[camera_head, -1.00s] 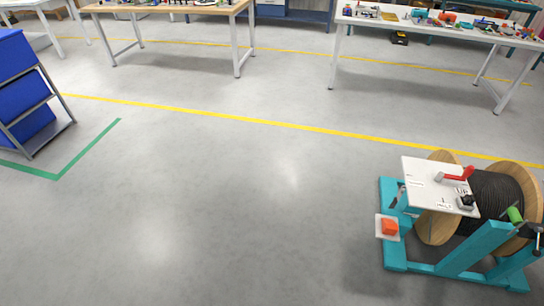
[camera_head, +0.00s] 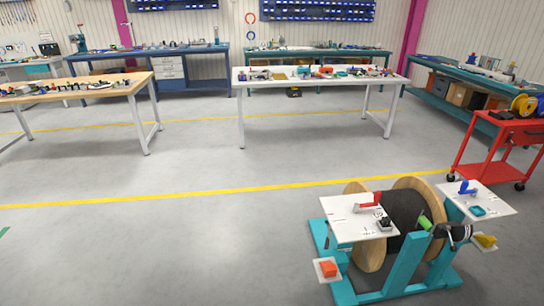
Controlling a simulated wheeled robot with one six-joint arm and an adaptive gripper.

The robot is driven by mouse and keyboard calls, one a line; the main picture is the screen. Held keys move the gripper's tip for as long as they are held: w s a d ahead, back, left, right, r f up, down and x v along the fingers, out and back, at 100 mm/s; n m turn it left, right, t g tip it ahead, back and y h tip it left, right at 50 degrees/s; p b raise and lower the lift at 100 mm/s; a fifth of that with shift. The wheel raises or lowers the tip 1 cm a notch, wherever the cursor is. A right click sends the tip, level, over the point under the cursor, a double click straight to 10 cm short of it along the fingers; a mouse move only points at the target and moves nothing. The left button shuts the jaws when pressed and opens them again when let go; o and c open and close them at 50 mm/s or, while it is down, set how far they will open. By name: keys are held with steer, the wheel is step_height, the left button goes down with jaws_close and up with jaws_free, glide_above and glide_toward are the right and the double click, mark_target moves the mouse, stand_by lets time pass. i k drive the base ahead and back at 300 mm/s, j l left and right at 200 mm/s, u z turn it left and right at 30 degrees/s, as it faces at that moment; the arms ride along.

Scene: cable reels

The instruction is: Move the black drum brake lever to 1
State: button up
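A cable reel with wooden flanges and black cable (camera_head: 404,212) stands in a teal frame (camera_head: 403,268) at the lower right. A white panel (camera_head: 345,228) on its left side carries a red lever (camera_head: 369,201) and a small black control (camera_head: 385,224) near its front right corner. A black part (camera_head: 457,232) beside a green handle (camera_head: 425,222) sits at the reel's right side. Which black part is the drum brake lever, and its setting, I cannot tell; the markings are too small. My gripper is not in view.
A second white panel (camera_head: 490,208) on the right holds a blue lever (camera_head: 467,187). An orange block (camera_head: 328,269) is low at the front left, a yellow one (camera_head: 485,240) at the right. A red cart (camera_head: 499,145) stands behind right. The floor to the left is clear.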

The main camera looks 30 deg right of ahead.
mark_target(453, 249)
steer(key=z, duration=1.25)
